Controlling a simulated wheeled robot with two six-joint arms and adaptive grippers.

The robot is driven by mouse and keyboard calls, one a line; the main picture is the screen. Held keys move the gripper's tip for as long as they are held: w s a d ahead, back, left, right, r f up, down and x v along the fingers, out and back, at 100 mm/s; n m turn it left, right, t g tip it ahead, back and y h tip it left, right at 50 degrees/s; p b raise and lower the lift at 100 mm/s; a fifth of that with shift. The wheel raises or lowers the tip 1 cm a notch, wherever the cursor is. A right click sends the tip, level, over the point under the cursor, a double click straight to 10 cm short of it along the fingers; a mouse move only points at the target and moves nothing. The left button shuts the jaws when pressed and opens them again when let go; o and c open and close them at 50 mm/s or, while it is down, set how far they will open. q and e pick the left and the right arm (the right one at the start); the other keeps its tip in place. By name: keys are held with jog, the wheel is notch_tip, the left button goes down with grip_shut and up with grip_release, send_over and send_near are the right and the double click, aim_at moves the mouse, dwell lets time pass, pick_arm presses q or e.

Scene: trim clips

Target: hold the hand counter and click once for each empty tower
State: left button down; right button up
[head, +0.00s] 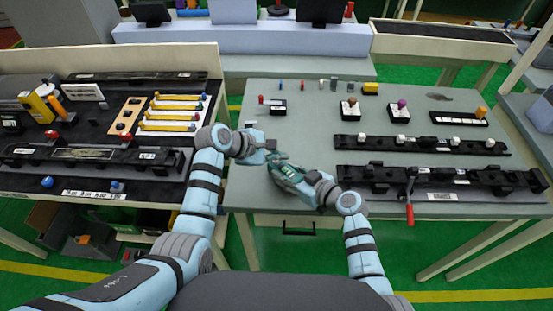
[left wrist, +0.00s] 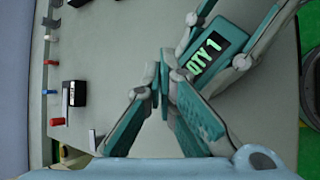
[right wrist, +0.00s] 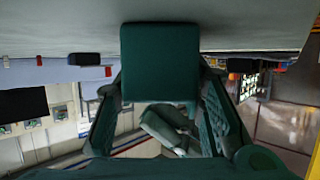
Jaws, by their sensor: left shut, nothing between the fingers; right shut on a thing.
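The hand counter (left wrist: 210,55) is a dark green block whose display reads "QTY 1" in the left wrist view. My right gripper (head: 283,170) is shut on it above the grey table. In the right wrist view the counter (right wrist: 159,65) sits between the fingers, its display turned away. My left gripper (head: 268,147) is shut and empty close beside the counter. In the left wrist view its fingertips (left wrist: 162,75) meet just left of the counter; I cannot tell if they touch it. I cannot tell which things are the towers.
Several small coloured pegs (head: 302,86) line the table's back edge. Black blocks with knobs (head: 349,108) stand in front of them. Two long black fixtures (head: 420,143) lie on the right, the nearer with a red-handled lever (head: 410,213). A crowded workbench (head: 90,125) is on the left.

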aim_at(277, 162)
pick_arm(q)
jog(key=shift+f, duration=0.45)
dwell(0.6)
dwell(0.4)
jog(key=shift+r, duration=0.85)
jog(key=shift+r, duration=0.1)
jog(key=shift+r, duration=2.45)
pick_arm(e)
jog(key=o, duration=1.3)
